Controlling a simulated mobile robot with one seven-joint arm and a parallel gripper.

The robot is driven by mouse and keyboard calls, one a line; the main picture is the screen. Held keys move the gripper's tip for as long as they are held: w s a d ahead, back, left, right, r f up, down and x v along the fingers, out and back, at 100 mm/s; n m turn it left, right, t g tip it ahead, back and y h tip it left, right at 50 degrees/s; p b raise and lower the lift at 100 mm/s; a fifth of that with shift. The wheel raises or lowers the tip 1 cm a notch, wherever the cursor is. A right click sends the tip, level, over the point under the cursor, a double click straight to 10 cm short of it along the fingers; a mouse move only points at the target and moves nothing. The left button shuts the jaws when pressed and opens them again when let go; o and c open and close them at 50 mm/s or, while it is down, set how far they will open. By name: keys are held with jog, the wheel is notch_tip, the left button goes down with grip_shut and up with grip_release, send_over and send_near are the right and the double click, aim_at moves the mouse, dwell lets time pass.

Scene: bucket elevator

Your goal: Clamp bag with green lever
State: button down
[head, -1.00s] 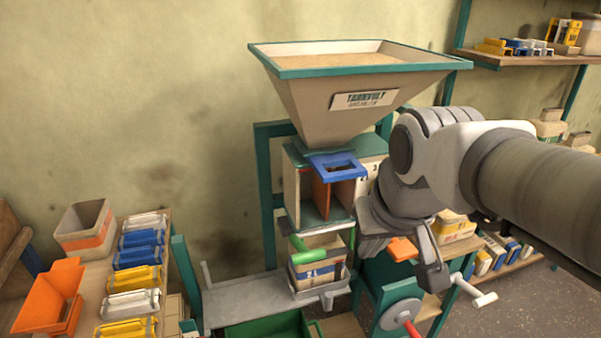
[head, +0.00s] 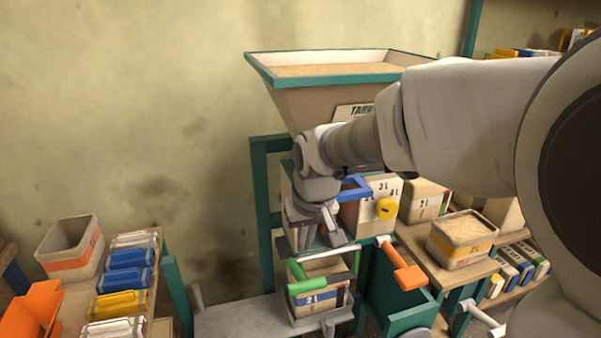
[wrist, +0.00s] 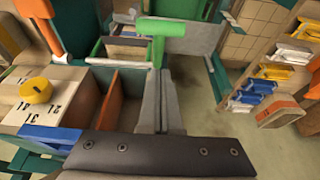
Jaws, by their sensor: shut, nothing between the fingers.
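The green lever (head: 298,270) sticks out at the left front of a clamp frame around the top of the bag (head: 318,302), which is beige with a blue "2L" label and stands under the machine's outlet. The lever also shows in the wrist view (wrist: 168,30), just beyond my fingertips. My gripper (head: 333,232) is shut and empty, above the bag and a little right of the lever handle. In the wrist view its two fingers (wrist: 158,78) lie together, close to the lever; I cannot tell whether they touch it. The bag's top is partly hidden.
A hopper (head: 330,70) of grain stands over a divided box with a blue slide (head: 355,186) and yellow knob (head: 387,208). An orange-handled lever (head: 408,277) is close on the right. A shelf of colored clips (head: 130,258) is at left.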

aim_at(304, 279)
jog(key=x, duration=0.4)
jog(key=shift+f, duration=0.1)
jog(key=shift+s+d+f+b, duration=0.1)
jog(key=shift+s+f+b, duration=0.15)
jog(key=shift+f, duration=0.3)
jog(key=shift+s+d+f+b, duration=0.15)
jog(key=shift+s+f, duration=0.1)
jog(key=shift+f, duration=0.3)
jog(key=shift+s+f, duration=0.35)
jog(key=shift+f, duration=0.25)
jog(key=shift+f+b, duration=0.3)
jog(key=shift+b, duration=0.25)
